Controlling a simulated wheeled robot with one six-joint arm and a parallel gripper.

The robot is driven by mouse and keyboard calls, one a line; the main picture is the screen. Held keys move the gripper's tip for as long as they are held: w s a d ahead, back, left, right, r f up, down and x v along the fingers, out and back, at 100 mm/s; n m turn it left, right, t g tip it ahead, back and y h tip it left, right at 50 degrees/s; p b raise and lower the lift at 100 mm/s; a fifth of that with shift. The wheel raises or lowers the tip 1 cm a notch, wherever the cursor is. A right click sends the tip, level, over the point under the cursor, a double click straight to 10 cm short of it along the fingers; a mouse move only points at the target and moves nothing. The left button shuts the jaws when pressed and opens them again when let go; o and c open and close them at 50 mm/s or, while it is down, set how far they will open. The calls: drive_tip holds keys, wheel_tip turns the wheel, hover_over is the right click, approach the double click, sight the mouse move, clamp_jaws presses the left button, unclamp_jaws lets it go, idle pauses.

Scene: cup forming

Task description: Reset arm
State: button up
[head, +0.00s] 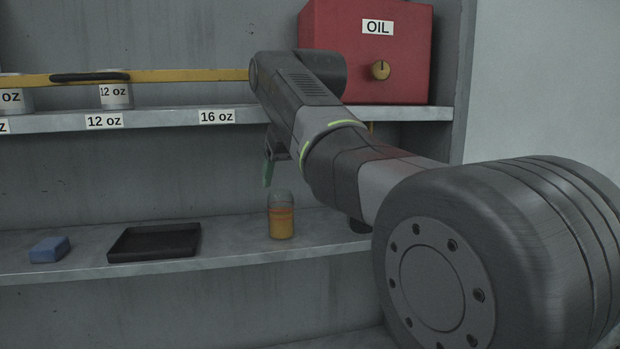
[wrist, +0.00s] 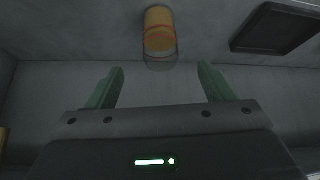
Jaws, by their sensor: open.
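My gripper (head: 268,168) hangs in front of the shelves, above and slightly left of a small jar (head: 281,222) with orange contents. In the wrist view my gripper (wrist: 160,80) has its two green fingers spread apart with nothing between them. The jar also shows in the wrist view (wrist: 159,32), beyond the fingertips and apart from them. My arm crosses the right half of the head view and hides part of the shelves.
A black tray (head: 155,241) and a blue block (head: 49,249) lie on the lower shelf. The upper shelf (head: 160,119) holds cups, including one marked 12 oz (head: 116,95), behind a yellow bar (head: 190,75). A red OIL box (head: 410,65) stands at right.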

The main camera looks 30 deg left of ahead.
sight(286, 208)
drive_tip(key=x, duration=1.2)
drive_tip(key=shift+f, duration=0.5)
drive_tip(key=shift+s+d+r, duration=0.75)
drive_tip(key=shift+s+d, duration=0.05)
drive_tip(key=shift+d, duration=0.15)
